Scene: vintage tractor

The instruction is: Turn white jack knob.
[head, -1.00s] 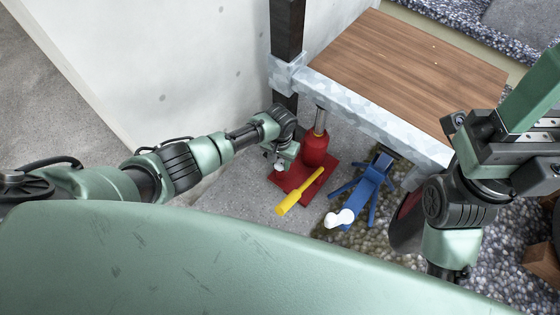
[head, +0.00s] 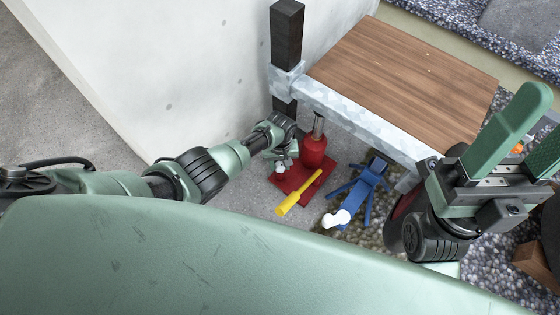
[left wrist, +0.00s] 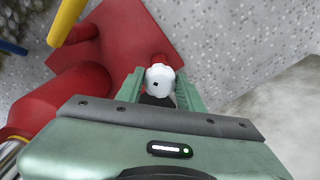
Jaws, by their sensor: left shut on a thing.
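The white jack knob (left wrist: 160,78) is round with a small dark mark. It sits at the side of the red jack (head: 314,150), low by its red base plate (head: 316,190). My left gripper (left wrist: 160,88) is shut on the knob, one green finger on each side. In the head view my left gripper (head: 282,163) is at the jack's left side and mostly hides the knob. My right gripper (head: 525,140) is at the right, raised, open and empty.
A blue stand with a white end (head: 364,190) is right of the jack. A wooden-topped platform (head: 400,75) with a metal edge overhangs behind it. A pale wall (head: 170,80) stands at left, and a green curved panel (head: 200,260) fills the foreground.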

